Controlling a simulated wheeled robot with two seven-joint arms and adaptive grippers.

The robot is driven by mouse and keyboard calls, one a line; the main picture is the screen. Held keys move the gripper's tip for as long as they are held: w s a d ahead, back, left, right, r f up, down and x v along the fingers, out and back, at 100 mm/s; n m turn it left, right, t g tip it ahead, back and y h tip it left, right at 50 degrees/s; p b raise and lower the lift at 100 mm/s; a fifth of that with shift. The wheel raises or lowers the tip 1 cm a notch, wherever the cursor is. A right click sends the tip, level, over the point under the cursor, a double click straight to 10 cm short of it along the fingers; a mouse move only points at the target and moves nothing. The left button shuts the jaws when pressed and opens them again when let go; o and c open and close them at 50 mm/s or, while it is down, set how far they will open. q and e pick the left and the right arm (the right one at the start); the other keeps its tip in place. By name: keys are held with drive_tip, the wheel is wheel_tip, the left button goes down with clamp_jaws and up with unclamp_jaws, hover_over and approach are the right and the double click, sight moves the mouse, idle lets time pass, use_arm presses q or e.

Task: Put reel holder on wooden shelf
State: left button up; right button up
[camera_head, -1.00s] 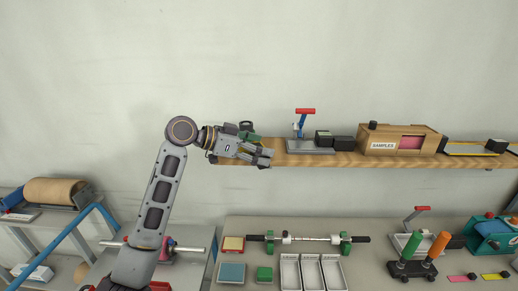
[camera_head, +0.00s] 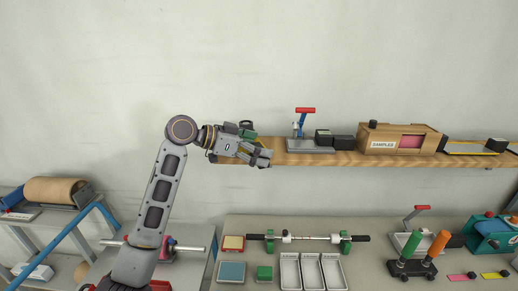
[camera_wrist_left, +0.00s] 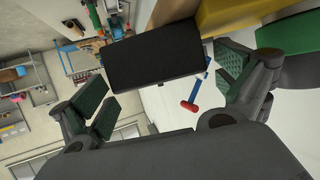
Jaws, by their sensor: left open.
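My left gripper (camera_head: 262,155) is at the left end of the wooden shelf (camera_head: 310,159), its fingers by the shelf's front edge. In the left wrist view its two green-padded fingers (camera_wrist_left: 165,85) are spread apart. A black block (camera_wrist_left: 152,52) shows beyond and between them, with a gap to each finger. I cannot tell for sure which of these belongs to the reel holder. In the head view a small dark rounded part (camera_head: 246,125) shows just behind the gripper, which hides most of that spot.
To the right on the shelf stand a red-handled lever tool (camera_head: 304,124), dark boxes (camera_head: 343,142) and a wooden SAMPLES box (camera_head: 372,133). Below, the table holds a shaft on green supports (camera_head: 308,238), trays (camera_head: 310,272) and an orange-and-green-handled tool (camera_head: 410,268).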

use_arm(q)
drive_tip(key=shift+s+a+r, duration=0.15)
drive_tip(key=shift+a+r, duration=0.05)
drive_tip(key=shift+a, duration=0.3)
drive_tip(key=b+v, duration=0.2)
drive_tip(key=v, duration=0.9)
drive_tip(key=shift+s, duration=0.1)
